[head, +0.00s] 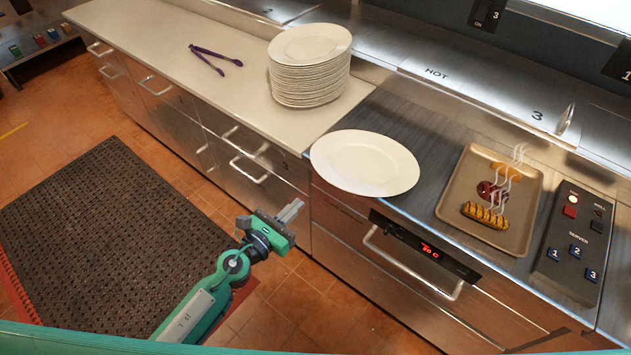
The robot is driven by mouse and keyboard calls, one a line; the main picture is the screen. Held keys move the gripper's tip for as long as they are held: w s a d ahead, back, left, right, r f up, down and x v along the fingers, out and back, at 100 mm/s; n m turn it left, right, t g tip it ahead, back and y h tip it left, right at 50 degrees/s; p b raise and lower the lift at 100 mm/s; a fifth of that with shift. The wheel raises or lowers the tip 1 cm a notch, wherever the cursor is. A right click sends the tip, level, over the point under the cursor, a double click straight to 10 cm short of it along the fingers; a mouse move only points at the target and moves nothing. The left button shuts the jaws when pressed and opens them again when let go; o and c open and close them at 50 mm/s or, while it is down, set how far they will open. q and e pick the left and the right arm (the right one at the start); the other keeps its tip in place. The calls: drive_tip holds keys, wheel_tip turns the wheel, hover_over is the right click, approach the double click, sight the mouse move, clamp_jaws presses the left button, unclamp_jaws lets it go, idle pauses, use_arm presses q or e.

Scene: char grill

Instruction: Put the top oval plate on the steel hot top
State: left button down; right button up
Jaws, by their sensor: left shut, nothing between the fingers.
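A white oval plate (364,163) lies flat near the front edge of the steel hot top (408,118); part of its left side reaches to the counter seam. A stack of several white oval plates (310,66) stands on the pale counter, left of the hot top. My left gripper (291,211) is shut and empty. It is in front of the cabinets, lower left of the single plate and apart from it. My right gripper is out of view.
A tan tray (472,222) with steaming food sits on the hot top at right, beside a button panel (569,243). Purple tongs (214,58) lie on the pale counter (160,40). A bar handle (410,268) sticks out below the hot top.

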use_arm(q)
approach(342, 164)
drive_tip(key=s+a+r, duration=0.1)
drive_tip(key=s+r, duration=0.1)
drive_tip(key=shift+w+d+f+p, duration=0.1)
drive_tip(key=shift+w+p, duration=0.1)
drive_tip(key=shift+w, duration=0.1)
drive_tip(key=shift+w+d+f+p, duration=0.1)
drive_tip(key=shift+w+d+p, duration=0.05)
drive_tip(key=shift+w, duration=0.2)
drive_tip(key=b+x, duration=0.2)
drive_tip(key=x, duration=0.9)
drive_tip(key=shift+a, duration=0.1)
